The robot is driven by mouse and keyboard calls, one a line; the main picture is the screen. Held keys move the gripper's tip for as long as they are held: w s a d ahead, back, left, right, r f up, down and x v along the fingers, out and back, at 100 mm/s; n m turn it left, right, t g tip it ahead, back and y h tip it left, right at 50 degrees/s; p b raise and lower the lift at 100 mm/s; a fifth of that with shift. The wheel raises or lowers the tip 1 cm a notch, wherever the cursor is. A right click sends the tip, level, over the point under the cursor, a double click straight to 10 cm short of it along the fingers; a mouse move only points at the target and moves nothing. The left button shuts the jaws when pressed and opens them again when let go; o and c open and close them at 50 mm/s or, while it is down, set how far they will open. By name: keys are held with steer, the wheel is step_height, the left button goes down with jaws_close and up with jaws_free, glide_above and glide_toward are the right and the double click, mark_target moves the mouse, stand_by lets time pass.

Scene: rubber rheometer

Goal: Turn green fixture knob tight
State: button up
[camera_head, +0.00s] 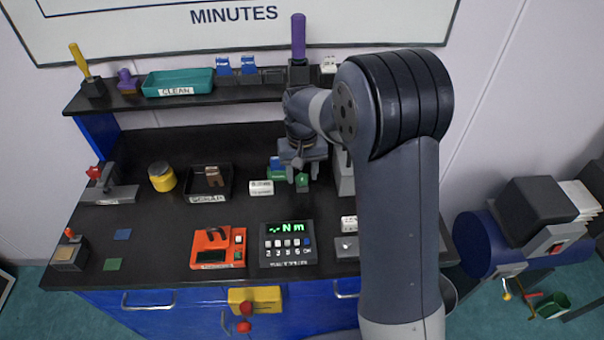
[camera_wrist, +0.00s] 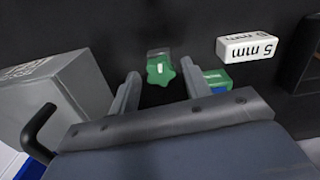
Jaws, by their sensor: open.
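The green fixture knob (camera_wrist: 160,70) is a small lobed knob in the wrist view, on a small grey-green block against the black bench top. My gripper (camera_wrist: 160,88) is open, with one finger on each side of the knob in the picture. No contact between fingers and knob shows. In the head view my gripper (camera_head: 303,176) points down at the bench, and the green knob (camera_head: 302,182) shows at its fingertips. My arm hides the bench to the right of it.
A white "5 mm" block (camera_wrist: 248,47) and a green and blue piece (camera_wrist: 216,80) lie right of the knob in the wrist view. A grey box-shaped body (camera_wrist: 50,95) stands close at left. A keypad unit (camera_head: 287,243) and orange device (camera_head: 217,247) sit in front.

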steer(key=n, duration=0.4)
steer(key=shift+n, duration=0.3)
steer(key=c, duration=0.9)
steer(key=shift+o, duration=0.2)
steer(key=shift+m, duration=2.3)
steer(key=m, duration=0.4)
steer(key=shift+m, duration=0.3)
